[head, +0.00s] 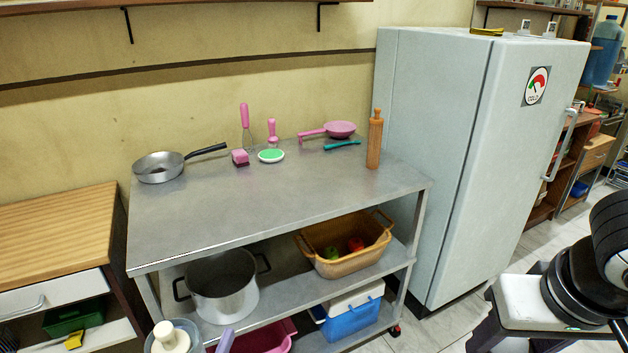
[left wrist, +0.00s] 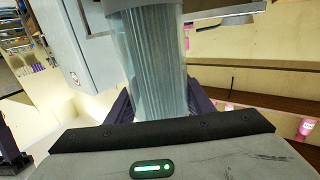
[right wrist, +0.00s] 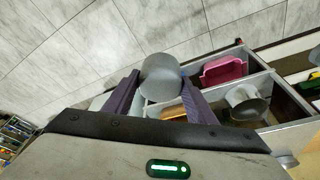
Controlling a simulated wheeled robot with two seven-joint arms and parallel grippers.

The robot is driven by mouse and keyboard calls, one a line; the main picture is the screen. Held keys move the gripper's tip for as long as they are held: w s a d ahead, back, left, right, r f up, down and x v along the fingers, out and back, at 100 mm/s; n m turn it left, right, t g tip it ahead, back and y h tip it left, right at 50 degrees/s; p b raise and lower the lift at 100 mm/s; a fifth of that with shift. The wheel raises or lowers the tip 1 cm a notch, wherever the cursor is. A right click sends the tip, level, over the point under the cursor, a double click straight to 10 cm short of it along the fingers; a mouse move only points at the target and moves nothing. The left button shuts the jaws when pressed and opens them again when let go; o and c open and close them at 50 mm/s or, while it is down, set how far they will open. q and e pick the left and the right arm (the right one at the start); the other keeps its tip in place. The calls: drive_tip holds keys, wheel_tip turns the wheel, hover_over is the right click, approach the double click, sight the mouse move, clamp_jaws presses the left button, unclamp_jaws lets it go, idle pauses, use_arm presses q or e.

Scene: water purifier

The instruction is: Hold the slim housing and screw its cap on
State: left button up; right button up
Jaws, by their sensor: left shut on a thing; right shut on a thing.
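The slim housing is a clear, bluish cylinder (left wrist: 150,55) with a pale pleated filter inside. In the left wrist view it stands between the purple fingers of my left gripper (left wrist: 163,108), which is shut on it. In the head view the housing's round grey-blue rim (head: 182,347) shows at the bottom edge, with a white stem sticking up inside it. My right gripper (right wrist: 160,98) is shut on the grey round cap (right wrist: 161,76). The cap is not visible in the head view, and no housing shows against it in the right wrist view.
A steel table (head: 285,210) holds a pan (head: 158,167), pink utensils and a rolling pin (head: 375,140). Its lower shelves carry a pot (head: 222,287), an orange basket (head: 345,262) and a blue cooler (head: 350,318). A fridge (head: 430,150) stands right. The near tabletop is clear.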

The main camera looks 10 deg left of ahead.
use_arm(q)
drive_tip(key=w+d+m+g+h, duration=0.2)
drive_tip(key=d+m+h, duration=0.2)
drive_tip(key=d, duration=0.3)
drive_tip(key=w+d+r+m+g+h, duration=0.1)
drive_tip(key=w+d+m+g+h, duration=0.1)
drive_tip(key=d+m+h, duration=0.2)
drive_tip(key=d+h, duration=0.3)
drive_tip(key=d, duration=0.1)
drive_tip(key=shift+h, duration=0.3)
drive_tip(key=shift+d, duration=0.1)
use_arm(e)
drive_tip(key=a+r+n+y, duration=0.1)
drive_tip(key=a+r+n, duration=0.3)
drive_tip(key=a, duration=0.5)
drive_tip(key=a+r+n+g, duration=0.1)
drive_tip(key=a+r+n, duration=0.3)
drive_tip(key=a, duration=0.6)
drive_tip(key=s+a+r+n+y, duration=0.1)
drive_tip(key=a+r+n, duration=0.3)
drive_tip(key=a+r, duration=0.3)
drive_tip(key=shift+a+r+g+y, duration=0.1)
drive_tip(key=shift+a+g+y, duration=0.25)
drive_tip(key=shift+a, duration=0.8)
drive_tip(key=shift+f, duration=2.05)
drive_tip(key=shift+d, duration=0.1)
